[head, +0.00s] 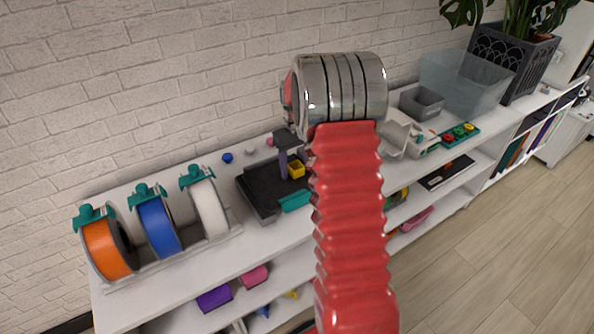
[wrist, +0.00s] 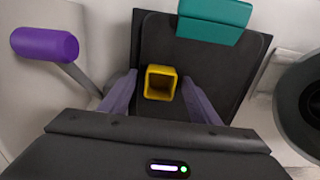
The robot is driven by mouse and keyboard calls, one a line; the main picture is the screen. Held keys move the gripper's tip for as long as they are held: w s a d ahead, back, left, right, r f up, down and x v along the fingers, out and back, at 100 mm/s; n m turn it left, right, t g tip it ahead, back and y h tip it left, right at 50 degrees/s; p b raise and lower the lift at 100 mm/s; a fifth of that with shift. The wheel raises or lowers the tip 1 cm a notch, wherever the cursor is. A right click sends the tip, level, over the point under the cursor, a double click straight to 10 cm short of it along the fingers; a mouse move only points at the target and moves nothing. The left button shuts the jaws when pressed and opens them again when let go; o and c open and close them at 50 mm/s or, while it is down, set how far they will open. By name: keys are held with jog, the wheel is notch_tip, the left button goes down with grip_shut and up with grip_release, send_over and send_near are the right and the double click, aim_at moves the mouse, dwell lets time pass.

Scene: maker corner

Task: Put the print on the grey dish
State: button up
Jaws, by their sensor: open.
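The print is a small yellow hollow square piece (head: 296,170) on the black bed of a printer (head: 257,192). In the wrist view the print (wrist: 160,82) shows its open top, with the black bed (wrist: 185,50) around it. My gripper (wrist: 158,80) is open, with one purple-grey finger on each side of the print and gaps showing between. In the head view my gripper (head: 284,166) is partly hidden by my red arm. A grey open-topped container (head: 421,102) stands farther right on the shelf top; I cannot tell whether it is the grey dish.
Orange (head: 107,250), blue (head: 158,227) and white (head: 209,208) spools stand left of the printer. A purple-handled tool (wrist: 45,43) lies beside the bed. A white container (head: 394,138), a clear bin (head: 463,82) and a planter (head: 512,62) stand to the right.

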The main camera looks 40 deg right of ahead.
dwell(0.3)
jog(key=c, duration=1.2)
notch_tip(320, 180, up, 10)
dwell(0.6)
